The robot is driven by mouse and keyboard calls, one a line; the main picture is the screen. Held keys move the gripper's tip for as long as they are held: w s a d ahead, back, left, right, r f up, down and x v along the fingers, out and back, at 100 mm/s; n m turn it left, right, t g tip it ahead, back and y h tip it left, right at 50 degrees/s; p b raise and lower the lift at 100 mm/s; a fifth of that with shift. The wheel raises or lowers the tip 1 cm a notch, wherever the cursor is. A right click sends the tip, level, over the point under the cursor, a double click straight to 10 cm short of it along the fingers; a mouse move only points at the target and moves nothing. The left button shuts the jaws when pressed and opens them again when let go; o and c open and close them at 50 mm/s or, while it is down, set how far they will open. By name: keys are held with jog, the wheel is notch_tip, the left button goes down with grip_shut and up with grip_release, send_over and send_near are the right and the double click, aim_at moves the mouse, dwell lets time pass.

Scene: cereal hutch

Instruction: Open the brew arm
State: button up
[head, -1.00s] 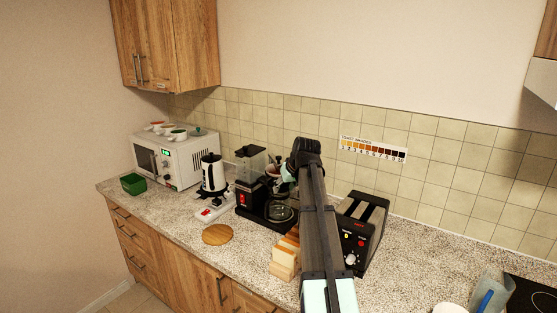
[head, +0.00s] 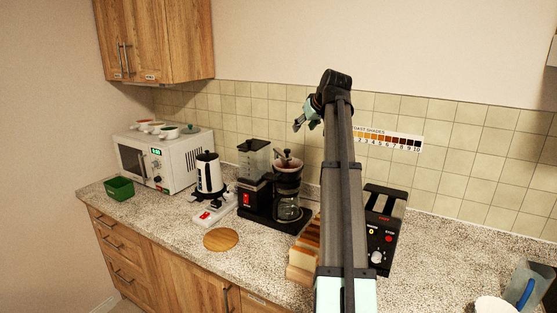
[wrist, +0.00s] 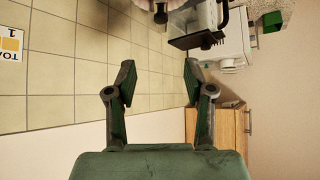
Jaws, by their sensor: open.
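The coffee maker (head: 256,195) stands on the counter left of my arm, with a black body, a clear tank and a red switch. Its brew basket (head: 288,175) sits over a glass carafe (head: 288,207) on the right side. I cannot clearly tell the brew arm from the basket parts. My gripper (head: 299,123) is above and slightly right of the basket, apart from it. In the wrist view my gripper (wrist: 158,84) has its two fingers spread, with nothing between them. Part of the coffee maker (wrist: 192,32) shows there at the top edge, rotated.
Right of the coffee maker are bread slices (head: 304,258) and a black toaster (head: 382,238), partly behind my arm. To the left are a kettle (head: 208,174), a white microwave (head: 178,160) and a round wooden board (head: 221,239). The tiled wall (head: 480,160) is close behind.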

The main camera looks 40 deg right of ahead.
aim_at(287, 150)
jog(key=p+x, duration=0.4)
jog(key=x, duration=1.4)
jog(key=shift+a+f+p, duration=0.15)
jog(key=shift+f+p, duration=0.05)
jog(key=shift+p, duration=0.2)
grip_shut()
